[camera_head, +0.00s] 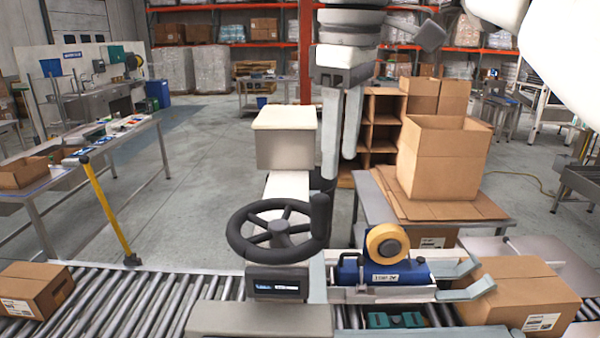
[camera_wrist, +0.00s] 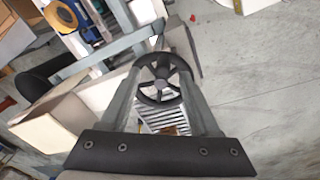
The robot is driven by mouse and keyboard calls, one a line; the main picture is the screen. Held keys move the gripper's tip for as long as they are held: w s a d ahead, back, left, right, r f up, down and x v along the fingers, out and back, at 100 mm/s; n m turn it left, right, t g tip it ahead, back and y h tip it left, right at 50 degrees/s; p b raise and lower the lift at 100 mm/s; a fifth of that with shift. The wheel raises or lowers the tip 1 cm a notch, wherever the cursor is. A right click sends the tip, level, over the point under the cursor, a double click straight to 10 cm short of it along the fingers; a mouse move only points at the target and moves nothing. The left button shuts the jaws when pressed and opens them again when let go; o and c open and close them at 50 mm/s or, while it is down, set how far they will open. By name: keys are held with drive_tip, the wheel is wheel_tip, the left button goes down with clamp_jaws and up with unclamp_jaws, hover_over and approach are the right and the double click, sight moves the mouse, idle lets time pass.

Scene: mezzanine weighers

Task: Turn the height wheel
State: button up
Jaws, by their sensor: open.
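The height wheel (camera_head: 280,227) is a black spoked handwheel, lying nearly flat on a post at the near side of a machine beside the roller conveyor. An upright black handle (camera_head: 320,215) stands on its right rim. My gripper (camera_head: 340,167) points down, open and empty, its fingertips a little above and behind this handle in the head view. In the wrist view the wheel (camera_wrist: 161,84) shows between the two spread fingers of my gripper (camera_wrist: 161,72), beyond them. I see no contact. Which part of the wheel is the handle is unclear there.
A pale box-shaped housing (camera_head: 285,140) stands behind the wheel. A blue tape unit (camera_head: 383,270) with a yellow roll sits to its right. Cartons lie on the conveyor at left (camera_head: 35,290) and right (camera_head: 518,295). An open carton (camera_head: 440,165) stands on a table behind.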

sight(320, 215)
wheel_tip(320, 215, up, 6)
drive_tip(key=w+a+n+g+p, duration=0.1)
drive_tip(key=a+n+p, duration=0.1)
drive_tip(key=n, duration=0.1)
wheel_tip(320, 215, down, 17)
drive_tip(key=b, duration=0.7)
drive_tip(key=shift+w+a+b, duration=0.1)
drive_tip(key=shift+w+b, duration=0.05)
drive_tip(key=shift+b, duration=0.2)
clamp_jaws()
idle(0.9)
